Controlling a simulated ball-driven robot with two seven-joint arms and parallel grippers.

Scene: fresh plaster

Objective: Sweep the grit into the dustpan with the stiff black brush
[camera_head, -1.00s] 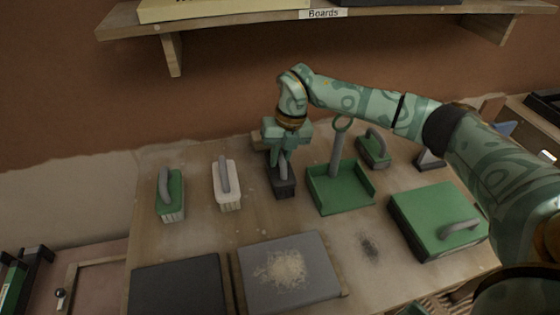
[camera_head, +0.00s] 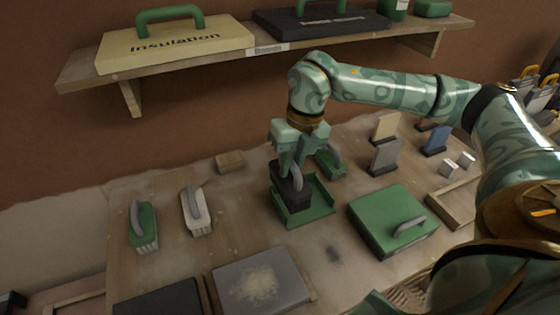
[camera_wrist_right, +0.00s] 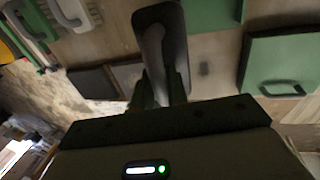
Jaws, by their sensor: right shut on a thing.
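The stiff black brush (camera_head: 291,190) is held in my right gripper (camera_head: 297,168), which is shut on its grey handle. The brush hangs in front of the green dustpan (camera_head: 322,208) in the head view and hides part of it, including its upright handle. The brush (camera_wrist_right: 160,35) also shows in the right wrist view, with the dustpan (camera_wrist_right: 212,14) beside it. A dark patch of grit (camera_head: 333,254) lies on the table in front of the dustpan. A pale, sandy heap (camera_head: 257,283) lies on a grey board (camera_head: 296,272). My left gripper is out of view.
A green-and-white brush (camera_head: 143,226) and a white brush (camera_head: 196,212) stand at the left. A green case (camera_head: 385,215) stands right of the grit. Bare table lies between the white brush and the dustpan.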

